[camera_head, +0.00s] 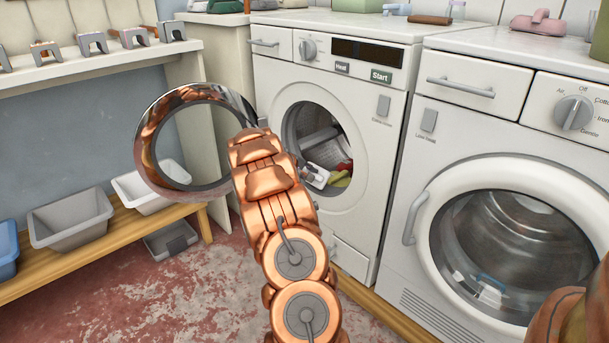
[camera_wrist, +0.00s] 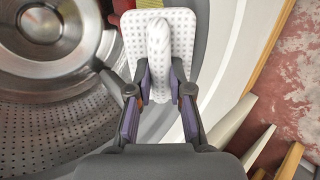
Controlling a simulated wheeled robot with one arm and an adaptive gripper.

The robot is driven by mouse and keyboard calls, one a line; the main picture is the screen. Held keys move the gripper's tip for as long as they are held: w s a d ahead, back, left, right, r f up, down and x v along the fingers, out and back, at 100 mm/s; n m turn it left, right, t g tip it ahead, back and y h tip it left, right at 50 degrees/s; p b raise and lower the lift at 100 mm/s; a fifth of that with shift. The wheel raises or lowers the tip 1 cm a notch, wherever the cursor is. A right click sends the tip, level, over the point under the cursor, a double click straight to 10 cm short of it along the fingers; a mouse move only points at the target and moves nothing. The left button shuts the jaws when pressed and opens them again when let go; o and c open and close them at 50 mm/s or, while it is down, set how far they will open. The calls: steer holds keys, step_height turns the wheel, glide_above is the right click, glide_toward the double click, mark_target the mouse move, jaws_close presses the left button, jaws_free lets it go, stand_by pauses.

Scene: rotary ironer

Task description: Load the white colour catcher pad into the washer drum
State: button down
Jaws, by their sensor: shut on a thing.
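My gripper (camera_wrist: 159,76) is shut on the raised grip of the white colour catcher pad (camera_wrist: 184,32), a flat dotted square, in the wrist view. The open washer drum (camera_wrist: 50,120) fills the left of that view, with its perforated wall and metal hub. The pad is at the drum opening; I cannot tell how far inside. In the head view, the washer (camera_head: 376,130) stands in the middle with its round door (camera_head: 147,150) swung open to the left. My arm covers part of the opening, and the pad shows small there (camera_head: 319,177).
A wooden bench with a grey bin (camera_head: 72,222) and a white bin is at the left. The floor in front is partly clear.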

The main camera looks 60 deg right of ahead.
steer(key=shift+s+d+r, duration=0.1)
steer(key=shift+s+d, duration=0.05)
steer(key=shift+d, duration=0.55)
steer(key=shift+s+d+p, duration=0.2)
steer(key=shift+d+p, duration=0.1)
steer(key=shift+d, duration=0.2)
steer(key=shift+s+d+p, duration=0.15)
steer(key=shift+d+p, duration=0.15)
steer(key=shift+d, duration=0.15)
steer(key=s+d+p, duration=0.2)
steer(key=d+p, duration=0.3)
steer(key=d, duration=0.3)
steer(key=c, duration=1)
jaws_free()
